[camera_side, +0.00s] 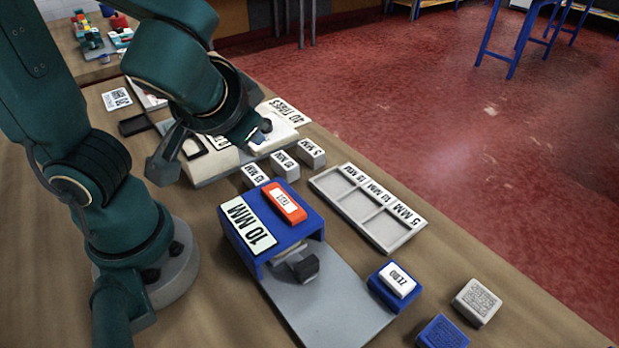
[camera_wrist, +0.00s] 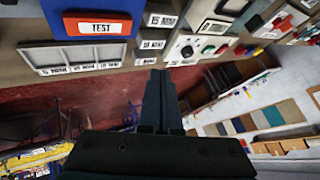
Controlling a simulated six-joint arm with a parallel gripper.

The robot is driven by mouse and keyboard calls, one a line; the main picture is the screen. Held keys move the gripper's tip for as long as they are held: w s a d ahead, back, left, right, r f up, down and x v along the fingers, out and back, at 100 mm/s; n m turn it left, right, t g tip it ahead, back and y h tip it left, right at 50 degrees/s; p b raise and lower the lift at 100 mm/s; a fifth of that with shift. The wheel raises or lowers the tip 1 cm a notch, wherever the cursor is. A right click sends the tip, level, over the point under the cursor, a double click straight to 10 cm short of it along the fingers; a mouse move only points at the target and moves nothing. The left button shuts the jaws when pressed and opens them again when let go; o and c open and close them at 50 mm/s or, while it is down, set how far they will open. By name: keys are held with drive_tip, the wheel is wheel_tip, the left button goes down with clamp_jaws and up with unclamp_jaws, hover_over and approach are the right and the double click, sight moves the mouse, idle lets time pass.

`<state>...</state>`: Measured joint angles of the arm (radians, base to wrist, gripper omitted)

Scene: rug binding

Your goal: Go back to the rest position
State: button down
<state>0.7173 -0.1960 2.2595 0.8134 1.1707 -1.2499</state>
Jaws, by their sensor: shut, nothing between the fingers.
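My gripper (camera_wrist: 162,78) shows in the wrist view with its two dark fingers together and nothing between them. In the side view my wrist hangs over the left of the table, behind the blue gauge (camera_side: 298,228); the fingertips are hard to make out there. The gauge carries a "10 MM" label and a red TEST button (camera_side: 285,202), which also shows in the wrist view (camera_wrist: 98,26). A dark block (camera_side: 305,267) sits on the gauge's grey plate. My gripper appears apart from all these things.
Blocks labelled in MM (camera_side: 311,152) stand behind the gauge. A grey tray (camera_side: 398,239) with empty compartments lies to its right. A blue ZERO button box (camera_side: 385,298) and two small blocks (camera_side: 477,301) are at front right. A white panel (camera_side: 283,138) stands near my wrist.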

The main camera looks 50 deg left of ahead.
drive_tip(key=s+a+n+g+h, duration=0.2)
drive_tip(key=s+n, duration=0.1)
drive_tip(key=s, duration=0.1)
drive_tip(key=d+m+h, duration=0.1)
drive_tip(key=d+m+t+h, duration=0.1)
drive_tip(key=d+m, duration=0.1)
drive_tip(key=d+r+m+h, duration=0.1)
drive_tip(key=h, duration=0.1)
drive_tip(key=shift+w+d+m+t, duration=0.25)
drive_tip(key=shift+d+m+t, duration=0.05)
drive_tip(key=shift+m, duration=0.1)
